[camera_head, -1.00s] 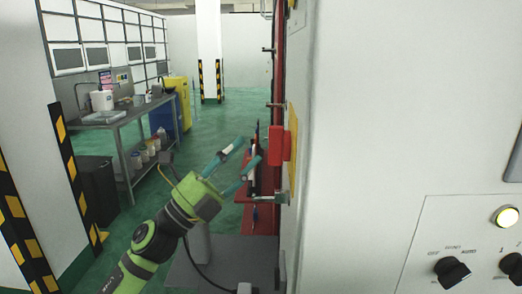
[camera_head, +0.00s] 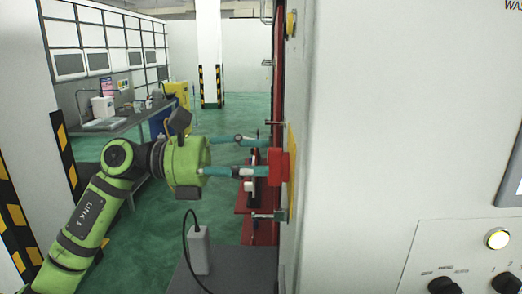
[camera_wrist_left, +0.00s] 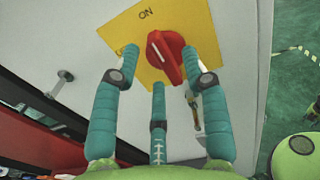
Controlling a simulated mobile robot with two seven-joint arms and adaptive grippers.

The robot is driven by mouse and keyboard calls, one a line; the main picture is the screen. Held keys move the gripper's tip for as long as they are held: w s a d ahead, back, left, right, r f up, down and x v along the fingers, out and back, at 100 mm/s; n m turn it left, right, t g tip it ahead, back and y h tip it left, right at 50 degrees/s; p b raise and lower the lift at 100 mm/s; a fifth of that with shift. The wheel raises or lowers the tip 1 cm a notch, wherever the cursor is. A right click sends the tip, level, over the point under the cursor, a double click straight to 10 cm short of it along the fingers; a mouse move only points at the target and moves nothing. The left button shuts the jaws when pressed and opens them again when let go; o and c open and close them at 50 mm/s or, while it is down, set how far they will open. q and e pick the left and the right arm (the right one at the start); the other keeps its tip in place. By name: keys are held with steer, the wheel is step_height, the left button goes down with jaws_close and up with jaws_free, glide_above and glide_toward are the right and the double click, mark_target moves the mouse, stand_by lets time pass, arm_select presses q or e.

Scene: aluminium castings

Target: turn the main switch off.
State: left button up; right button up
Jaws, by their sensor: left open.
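The main switch is a red rotary knob (camera_wrist_left: 166,55) on a yellow plate (camera_wrist_left: 127,27) on the side of a light grey cabinet. In the wrist view its long grip runs roughly towards the "ON" label at the top; another label at the left is partly covered by a finger. The head view shows the red knob (camera_head: 279,167) side-on. My left gripper (camera_head: 263,157) is open, its teal fingers pointing at the knob. In the wrist view the left gripper's (camera_wrist_left: 162,73) outer fingertips lie on either side of the knob; I cannot tell whether they touch it. My right gripper is not in view.
The cabinet front (camera_head: 420,120) fills the right, with a lit button (camera_head: 497,239) and black knobs low down. Metal handles (camera_head: 268,216) stick out near the switch. A workbench (camera_head: 130,118) stands at the back left. Green floor behind my arm is open.

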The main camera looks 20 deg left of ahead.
arm_select(q)
steer(key=shift+w+d, duration=0.15)
steer(key=shift+d, duration=0.5)
jaws_close()
